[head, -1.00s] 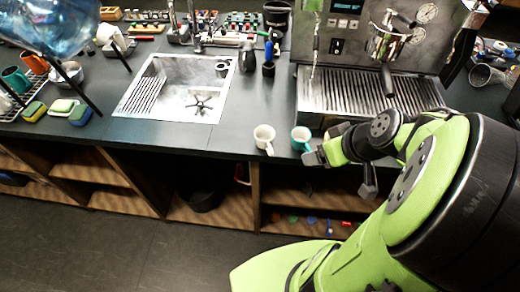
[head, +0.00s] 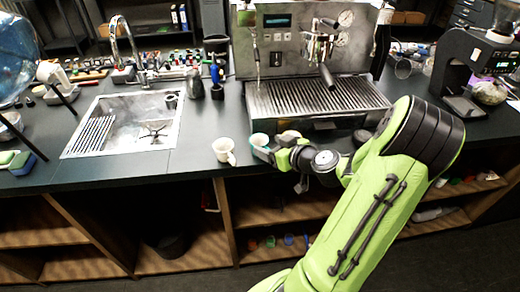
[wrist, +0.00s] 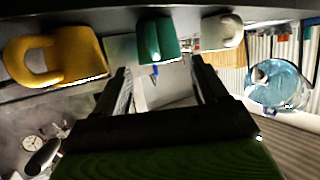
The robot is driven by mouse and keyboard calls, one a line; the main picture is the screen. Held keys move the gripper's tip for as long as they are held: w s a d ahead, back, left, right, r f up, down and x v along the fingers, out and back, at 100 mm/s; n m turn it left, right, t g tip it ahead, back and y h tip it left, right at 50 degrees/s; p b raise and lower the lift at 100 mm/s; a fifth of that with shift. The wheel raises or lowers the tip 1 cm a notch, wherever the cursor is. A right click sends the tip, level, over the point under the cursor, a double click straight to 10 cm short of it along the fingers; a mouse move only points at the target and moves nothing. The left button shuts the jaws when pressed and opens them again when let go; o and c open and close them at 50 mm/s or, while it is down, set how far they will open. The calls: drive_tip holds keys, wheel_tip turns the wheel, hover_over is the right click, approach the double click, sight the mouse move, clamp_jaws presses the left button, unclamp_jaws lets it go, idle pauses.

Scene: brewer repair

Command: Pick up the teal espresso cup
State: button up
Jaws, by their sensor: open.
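The teal espresso cup (head: 259,140) stands near the counter's front edge, partly hidden by my gripper in the head view. In the wrist view the teal cup (wrist: 158,42) appears beyond the fingertips, lined up with the gap between them. My gripper (wrist: 161,68) is open, with nothing between its fingers. In the head view my gripper (head: 268,154) is right at the teal cup; I cannot tell whether it touches.
A white cup (head: 223,150) stands just left of the teal one. A yellow cup (wrist: 62,57) is on its other side in the wrist view. The espresso machine (head: 308,50) stands behind, the sink (head: 128,124) to the left. Counter between sink and white cup is clear.

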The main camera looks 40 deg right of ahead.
sight(254, 140)
drive_tip(key=x, duration=0.5)
drive_tip(key=shift+w+f, duration=0.3)
drive_tip(key=shift+s, duration=0.15)
drive_tip(key=shift+c, duration=0.3)
drive_tip(key=c, duration=0.7)
wheel_tip(254, 140, up, 10)
drive_tip(key=p, duration=0.2)
drive_tip(key=shift+p, duration=0.3)
